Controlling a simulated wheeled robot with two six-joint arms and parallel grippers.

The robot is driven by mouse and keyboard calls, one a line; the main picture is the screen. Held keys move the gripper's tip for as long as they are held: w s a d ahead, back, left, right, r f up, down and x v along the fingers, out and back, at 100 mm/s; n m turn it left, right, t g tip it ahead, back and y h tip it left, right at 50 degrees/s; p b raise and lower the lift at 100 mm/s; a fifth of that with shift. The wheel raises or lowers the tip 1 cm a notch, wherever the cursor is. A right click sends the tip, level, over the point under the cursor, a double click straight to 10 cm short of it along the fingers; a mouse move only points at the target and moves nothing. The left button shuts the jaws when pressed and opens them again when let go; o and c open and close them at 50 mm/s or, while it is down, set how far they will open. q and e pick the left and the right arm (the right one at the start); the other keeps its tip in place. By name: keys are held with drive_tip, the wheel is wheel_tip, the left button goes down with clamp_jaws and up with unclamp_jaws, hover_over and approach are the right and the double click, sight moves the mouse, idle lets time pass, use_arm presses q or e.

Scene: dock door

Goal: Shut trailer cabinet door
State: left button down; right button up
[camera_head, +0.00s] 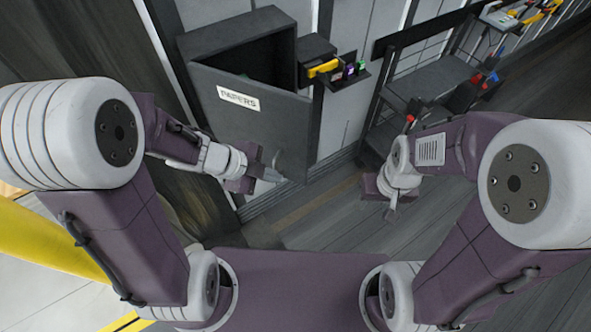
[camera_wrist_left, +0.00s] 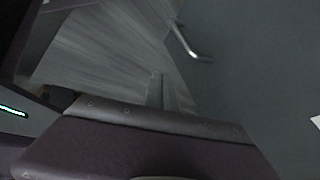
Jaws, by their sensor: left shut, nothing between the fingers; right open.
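The cabinet door (camera_head: 235,125) is a dark grey panel with a white "PAPERS" label (camera_head: 239,98). It stands open from the dark cabinet box (camera_head: 240,32), whose hollow inside shows above the door's top edge. The door's grey face (camera_wrist_left: 270,70) fills the right of the left wrist view, with a metal handle (camera_wrist_left: 188,42) on it. My left gripper (camera_head: 276,176) is shut and empty, near the lower right part of the door close to the handle. Whether it touches the door I cannot tell. My right gripper (camera_head: 390,212) is open and empty above the floor, right of the door.
A small shelf holder (camera_head: 345,72) with a yellow item and small coloured items sticks out right of the cabinet. A dark shelf rack (camera_head: 425,85) with tools stands further right. A yellow rail (camera_head: 50,240) is at left. Floor between the arms is clear.

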use_arm(q)
drive_tip(key=w+d+f, duration=0.1)
drive_tip(key=w+f, duration=0.1)
drive_tip(key=w+d+f, duration=0.1)
drive_tip(key=w+d, duration=0.1)
drive_tip(key=w+d+f, duration=0.1)
drive_tip(key=w+f, duration=0.1)
drive_tip(key=shift+w+d+f, duration=0.15)
drive_tip(key=shift+d+f, duration=0.15)
drive_tip(key=shift+d, duration=0.05)
use_arm(e)
drive_tip(key=shift+w+a+r, duration=0.15)
drive_tip(key=shift+w, duration=0.2)
use_arm(q)
drive_tip(key=shift+d+r, duration=0.1)
use_arm(e)
drive_tip(key=shift+s, duration=0.1)
